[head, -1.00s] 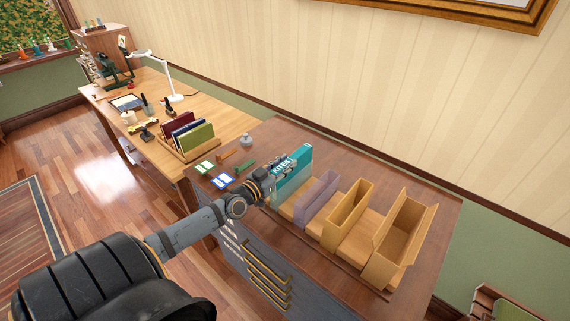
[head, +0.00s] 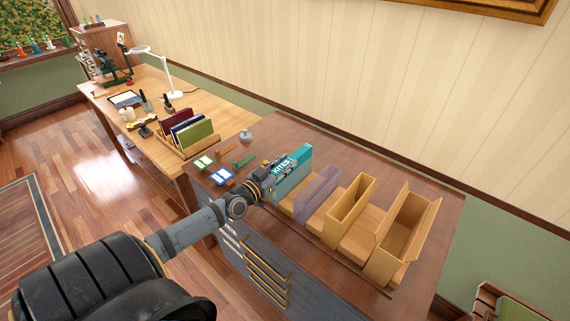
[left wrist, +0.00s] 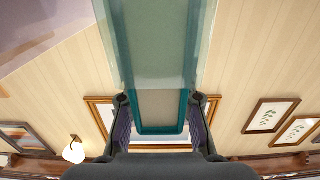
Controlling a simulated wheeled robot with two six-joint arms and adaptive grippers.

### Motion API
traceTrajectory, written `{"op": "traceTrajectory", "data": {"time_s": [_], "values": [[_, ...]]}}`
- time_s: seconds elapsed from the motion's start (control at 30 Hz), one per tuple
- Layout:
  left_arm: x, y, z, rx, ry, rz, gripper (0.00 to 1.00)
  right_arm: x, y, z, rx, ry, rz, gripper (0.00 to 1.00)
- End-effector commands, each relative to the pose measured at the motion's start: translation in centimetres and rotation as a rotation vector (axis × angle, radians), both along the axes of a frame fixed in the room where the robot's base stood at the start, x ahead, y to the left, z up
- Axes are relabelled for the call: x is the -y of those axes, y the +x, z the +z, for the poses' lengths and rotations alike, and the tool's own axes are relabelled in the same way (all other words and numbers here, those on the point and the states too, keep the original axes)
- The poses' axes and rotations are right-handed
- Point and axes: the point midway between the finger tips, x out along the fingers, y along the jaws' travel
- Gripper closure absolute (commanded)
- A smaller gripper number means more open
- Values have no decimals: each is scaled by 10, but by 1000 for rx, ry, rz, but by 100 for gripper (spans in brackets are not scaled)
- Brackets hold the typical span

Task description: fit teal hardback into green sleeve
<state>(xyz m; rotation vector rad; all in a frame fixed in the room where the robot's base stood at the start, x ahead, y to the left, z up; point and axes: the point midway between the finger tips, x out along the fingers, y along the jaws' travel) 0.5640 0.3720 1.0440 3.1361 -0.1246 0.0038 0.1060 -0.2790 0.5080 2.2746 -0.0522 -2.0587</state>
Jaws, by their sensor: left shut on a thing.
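The teal hardback (head: 281,168), with white "KITES" lettering, is upright at the left end of the row of sleeves. My left gripper (head: 271,180) is shut on it from the near side. In the left wrist view, the hardback's teal-edged end (left wrist: 160,130) lies between my two fingers (left wrist: 160,112). Farther up, pale see-through green walls, which look like the green sleeve (left wrist: 206,40), flank the hardback. The hardback seems partly between these walls; how deep is hidden. In the head view I cannot separate sleeve from hardback clearly. My right gripper is not in view.
A see-through lavender sleeve (head: 318,193) stands just right of the hardback. Farther right are a narrow wooden holder (head: 350,212) and a wider one (head: 403,238). Small cards (head: 222,178) lie left. A wooden rack (head: 190,146) of books stands on the desk behind.

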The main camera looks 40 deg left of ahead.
Motion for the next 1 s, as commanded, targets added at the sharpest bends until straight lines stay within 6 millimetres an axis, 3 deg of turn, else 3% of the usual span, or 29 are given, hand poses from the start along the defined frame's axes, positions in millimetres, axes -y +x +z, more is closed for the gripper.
{"op": "traceTrajectory", "data": {"time_s": [0.87, 0.9, 1.0], "values": [[0, 0, -21, 3, 1, 0, 100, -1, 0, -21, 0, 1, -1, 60], [0, 0, -21, 3, 1, 0, 71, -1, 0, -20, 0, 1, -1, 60], [0, 0, -20, 3, 1, 0, 58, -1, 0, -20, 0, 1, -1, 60]]}}
